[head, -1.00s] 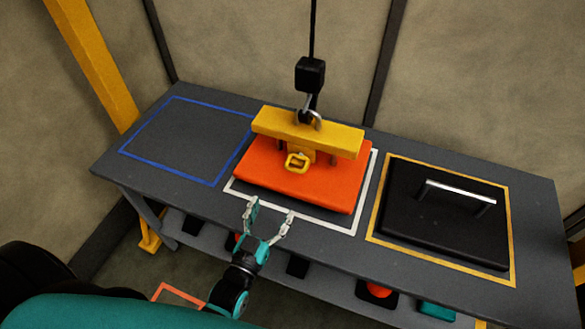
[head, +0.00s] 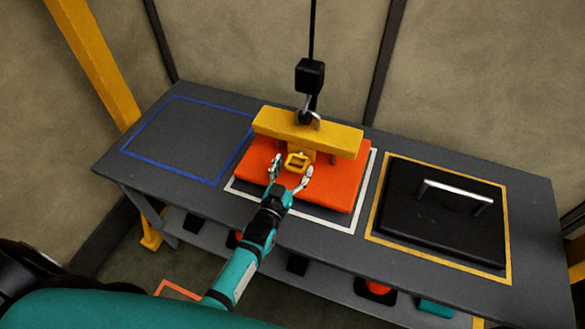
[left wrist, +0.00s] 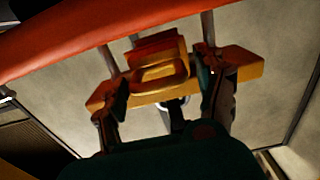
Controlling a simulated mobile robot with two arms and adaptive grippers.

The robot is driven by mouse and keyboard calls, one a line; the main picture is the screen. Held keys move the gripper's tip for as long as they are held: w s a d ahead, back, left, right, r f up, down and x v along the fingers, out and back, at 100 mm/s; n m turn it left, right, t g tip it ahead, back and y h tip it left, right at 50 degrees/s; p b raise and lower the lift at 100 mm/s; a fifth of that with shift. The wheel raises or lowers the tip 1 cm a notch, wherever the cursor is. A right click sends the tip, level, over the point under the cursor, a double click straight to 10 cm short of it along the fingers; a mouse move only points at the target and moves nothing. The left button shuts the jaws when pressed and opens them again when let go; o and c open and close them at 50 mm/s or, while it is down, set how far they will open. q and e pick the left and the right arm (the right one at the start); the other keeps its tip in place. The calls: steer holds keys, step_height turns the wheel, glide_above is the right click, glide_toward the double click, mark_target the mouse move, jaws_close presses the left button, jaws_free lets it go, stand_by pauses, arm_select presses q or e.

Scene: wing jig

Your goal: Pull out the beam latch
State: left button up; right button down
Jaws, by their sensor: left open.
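The beam latch is a yellow ring handle (head: 297,162) on the front of the yellow beam (head: 335,137). The beam stands over an orange plate (head: 325,187) on the bench and hangs from a hook (head: 308,118). My left gripper (head: 291,173) is open, with its fingers on either side of the latch handle. In the left wrist view the handle (left wrist: 160,74) sits between the two spread fingers, with no clear contact. My right gripper is not in view.
The grey bench (head: 330,233) has an empty blue outlined square (head: 178,101) at the left. A black lidded block with a silver handle (head: 455,190) lies in a yellow outline at the right. A black cable block (head: 309,75) hangs above the beam.

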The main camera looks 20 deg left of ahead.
arm_select(q)
jaws_close()
steer(key=s+p, duration=0.3)
steer(key=s, duration=0.4)
steer(key=shift+s+a, duration=0.2)
steer(key=shift+s, duration=0.2)
steer(key=shift+c, duration=1.3)
jaws_free()
steer(key=shift+f, duration=0.1)
steer(key=shift+o, duration=1.3)
steer(key=shift+s+a, duration=0.1)
steer(key=shift+s, duration=0.05)
steer(key=shift+s, duration=0.1)
